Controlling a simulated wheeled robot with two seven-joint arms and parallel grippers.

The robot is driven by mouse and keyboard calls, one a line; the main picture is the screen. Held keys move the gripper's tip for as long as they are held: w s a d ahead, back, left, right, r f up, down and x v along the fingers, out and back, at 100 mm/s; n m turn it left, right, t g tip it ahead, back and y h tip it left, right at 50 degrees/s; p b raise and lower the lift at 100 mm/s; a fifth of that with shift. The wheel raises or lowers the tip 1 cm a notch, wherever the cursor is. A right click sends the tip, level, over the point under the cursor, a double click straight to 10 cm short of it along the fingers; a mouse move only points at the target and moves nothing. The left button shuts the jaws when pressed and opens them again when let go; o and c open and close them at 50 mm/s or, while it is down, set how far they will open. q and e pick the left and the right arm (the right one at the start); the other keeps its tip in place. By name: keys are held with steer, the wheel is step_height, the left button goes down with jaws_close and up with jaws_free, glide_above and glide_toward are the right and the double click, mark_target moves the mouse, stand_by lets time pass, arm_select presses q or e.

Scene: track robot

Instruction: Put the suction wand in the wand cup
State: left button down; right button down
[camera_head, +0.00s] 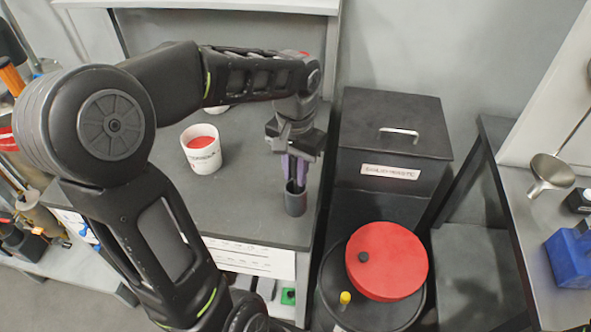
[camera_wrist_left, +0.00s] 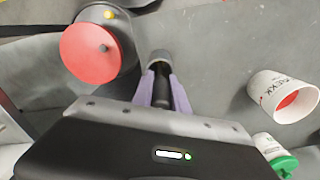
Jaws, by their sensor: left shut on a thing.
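The wand cup (camera_head: 296,203) is a small dark grey cup at the right front edge of the grey bench. My left gripper (camera_head: 296,172), with purple fingers, is directly above it, pointing down. It is shut on the dark suction wand (camera_wrist_left: 161,84), which shows between the fingers (camera_wrist_left: 162,92) in the left wrist view. The wand's lower end meets the cup's mouth; how deep it sits inside is hidden. The cup (camera_wrist_left: 159,56) also shows just beyond the wand in the left wrist view. My right gripper is not in view.
A white container with red inside (camera_head: 201,150) stands on the bench left of the cup. Right of the bench are a black waste bin (camera_head: 390,145) and a dark drum with a red lid (camera_head: 387,262). A side counter holds a metal funnel (camera_head: 550,173) and a blue object (camera_head: 570,258).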

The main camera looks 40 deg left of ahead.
arm_select(q)
steer(key=shift+f, duration=0.25)
steer(key=c, duration=1.3)
jaws_free()
steer(key=shift+r, duration=0.1)
steer(key=shift+r, duration=0.15)
step_height(320, 180, up, 10)
steer(key=shift+f, duration=0.15)
steer(key=shift+r+p, duration=0.6)
steer(key=shift+r, duration=0.65)
steer(key=shift+f, duration=0.1)
